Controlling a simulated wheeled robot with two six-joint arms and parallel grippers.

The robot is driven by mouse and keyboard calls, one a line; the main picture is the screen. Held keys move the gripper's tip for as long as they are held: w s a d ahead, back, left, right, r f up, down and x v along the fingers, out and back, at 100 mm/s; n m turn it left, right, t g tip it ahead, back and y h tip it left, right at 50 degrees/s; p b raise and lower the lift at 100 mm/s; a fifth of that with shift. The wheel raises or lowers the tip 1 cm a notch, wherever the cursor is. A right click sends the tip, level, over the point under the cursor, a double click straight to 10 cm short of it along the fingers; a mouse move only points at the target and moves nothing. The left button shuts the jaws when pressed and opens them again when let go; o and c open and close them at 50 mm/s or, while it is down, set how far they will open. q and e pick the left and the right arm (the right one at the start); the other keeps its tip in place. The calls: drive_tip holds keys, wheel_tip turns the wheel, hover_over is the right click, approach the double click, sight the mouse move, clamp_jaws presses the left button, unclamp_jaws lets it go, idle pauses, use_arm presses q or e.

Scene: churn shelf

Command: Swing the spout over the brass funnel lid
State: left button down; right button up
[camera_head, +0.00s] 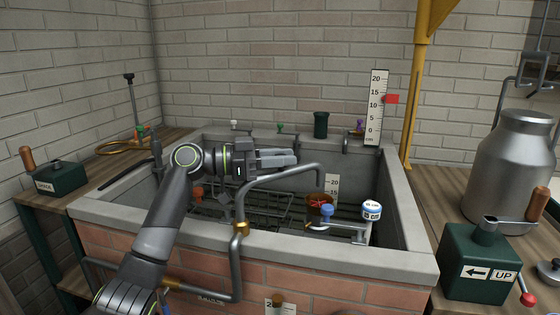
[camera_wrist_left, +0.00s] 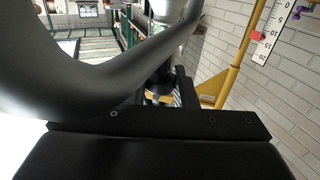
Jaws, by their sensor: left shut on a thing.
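The spout (camera_head: 272,178) is a bent grey pipe. It rises from a brass collar (camera_head: 241,228) at the basin's front rim and its end turns down over the basin. My left gripper (camera_head: 292,158) reaches across the basin from the left, its fingers at the spout's upper run. It is shut on the spout; the exact contact is hard to see. In the left wrist view the dark grey pipe (camera_wrist_left: 95,85) curves close past the camera. A brownish round vessel (camera_head: 319,209) with red on top is below the spout's end; I cannot tell whether it is the brass funnel lid.
The stone basin rim (camera_head: 400,262) surrounds a wire rack (camera_head: 285,205). A blue-topped valve (camera_head: 327,214) and a white-blue jar (camera_head: 371,211) stand right of the spout. A metal churn (camera_head: 510,165) and a green UP box (camera_head: 480,262) stand at the right.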

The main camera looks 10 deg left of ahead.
use_arm(q)
drive_tip(key=shift+f, duration=0.1)
use_arm(e)
drive_tip(key=shift+w+a+r, duration=0.1)
drive_tip(key=shift+w+r, duration=0.05)
use_arm(q)
drive_tip(key=c, duration=1.2)
unclamp_jaws()
drive_tip(key=shift+d, duration=0.1)
drive_tip(key=shift+s+a, duration=0.15)
drive_tip(key=shift+a, duration=0.2)
drive_tip(key=b+v, duration=0.2)
drive_tip(key=v, duration=1.4)
drive_tip(key=shift+a, duration=0.4)
use_arm(e)
drive_tip(key=r, duration=0.1)
drive_tip(key=w+r, duration=0.1)
drive_tip(key=r, duration=0.1)
drive_tip(key=w+a+r, duration=0.1)
drive_tip(key=shift+w+a+r, duration=0.1)
drive_tip(key=shift+r, duration=0.05)
